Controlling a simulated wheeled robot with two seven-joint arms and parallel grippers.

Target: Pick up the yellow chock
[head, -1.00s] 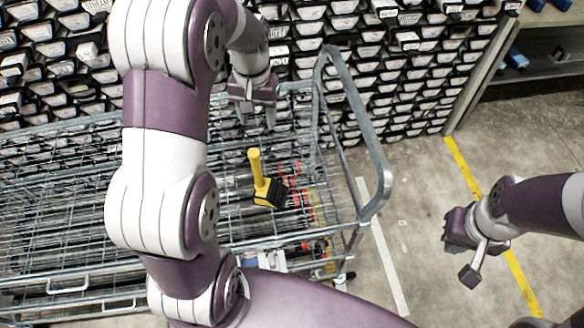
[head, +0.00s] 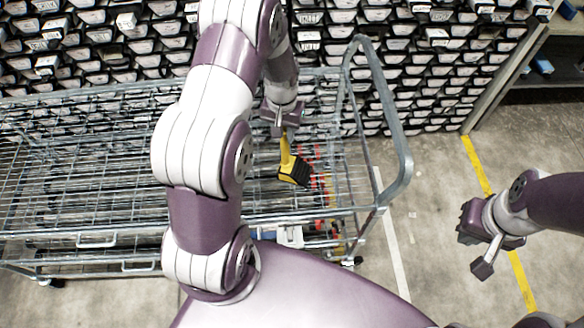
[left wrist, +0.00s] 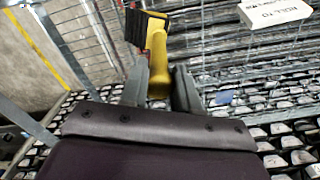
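The yellow chock (head: 285,152) has a yellow handle and a black ribbed foot, and rests on the wire cart with its handle pointing up. My left gripper (head: 281,130) is at the top of the handle, fingers pointing down. In the left wrist view the left gripper's fingers (left wrist: 160,78) are apart, with the yellow handle (left wrist: 157,60) showing between and beyond them. Part of the handle is hidden behind one finger, and I cannot tell whether they touch. My right gripper (head: 474,248) is open and empty, out over the floor at the right.
The wire cart (head: 110,215) has a raised tubular end rail (head: 401,150) right of the chock. Racks of core liners (head: 440,80) stand close behind it. A white box (left wrist: 275,12) shows in the left wrist view. Floor at the right is clear.

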